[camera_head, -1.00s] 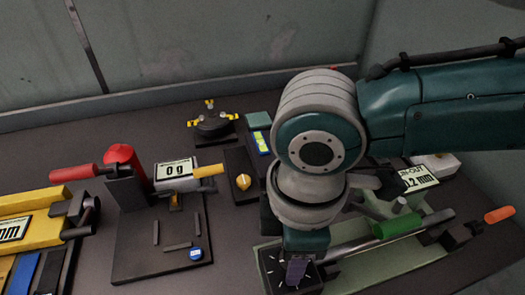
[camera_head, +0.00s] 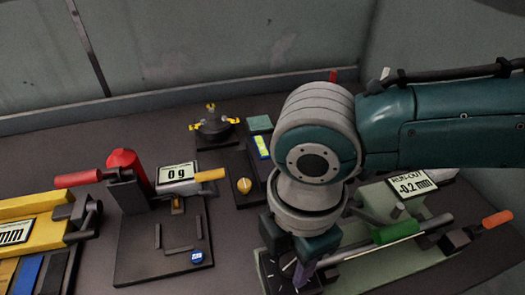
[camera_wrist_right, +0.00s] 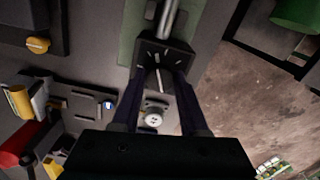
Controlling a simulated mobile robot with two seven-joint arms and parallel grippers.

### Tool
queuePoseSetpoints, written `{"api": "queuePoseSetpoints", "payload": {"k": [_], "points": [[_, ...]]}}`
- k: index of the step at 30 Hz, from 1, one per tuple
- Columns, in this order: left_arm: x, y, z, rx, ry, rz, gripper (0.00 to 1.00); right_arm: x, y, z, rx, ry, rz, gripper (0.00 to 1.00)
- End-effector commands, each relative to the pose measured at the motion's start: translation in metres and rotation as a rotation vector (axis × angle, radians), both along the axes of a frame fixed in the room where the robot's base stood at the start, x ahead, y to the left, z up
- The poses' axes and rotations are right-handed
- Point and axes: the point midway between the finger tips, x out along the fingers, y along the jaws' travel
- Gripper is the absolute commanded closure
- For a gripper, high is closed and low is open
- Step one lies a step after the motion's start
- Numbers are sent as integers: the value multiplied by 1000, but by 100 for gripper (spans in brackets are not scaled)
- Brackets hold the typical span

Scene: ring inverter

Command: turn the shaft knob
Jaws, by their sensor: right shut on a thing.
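The black shaft knob block (camera_head: 275,270) with white tick marks sits at the near left end of the green shaft fixture (camera_head: 378,263). In the right wrist view its ticked face (camera_wrist_right: 168,48) lies straight ahead of my fingers. My right gripper (camera_head: 300,276) is down on this block, its two dark fingers (camera_wrist_right: 160,78) shut on the knob at the face. The knob itself is mostly hidden between the fingertips; a light pointer line shows there. A steel shaft with a green sleeve (camera_head: 397,232) runs right from the block. The run-out display (camera_head: 413,186) reads -0.2 mm. My left gripper is not in view.
An orange-tipped handle (camera_head: 497,219) stands at the fixture's right end. A scale display (camera_head: 178,171) reads 0 g beside a black plate (camera_head: 140,245). A yellow device (camera_head: 35,208) is at far left.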

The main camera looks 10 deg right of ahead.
Motion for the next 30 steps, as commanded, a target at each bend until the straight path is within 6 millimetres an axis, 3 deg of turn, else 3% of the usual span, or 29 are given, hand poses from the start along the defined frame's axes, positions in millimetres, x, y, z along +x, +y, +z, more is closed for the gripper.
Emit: {"api": "queuePoseSetpoints", "payload": {"k": [12, 30], "points": [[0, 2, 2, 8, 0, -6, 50, 0, 1, 1, 1, -1, 276, 100], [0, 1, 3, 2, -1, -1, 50, 0, 1, 1, 2, 1, 360, 100]]}}
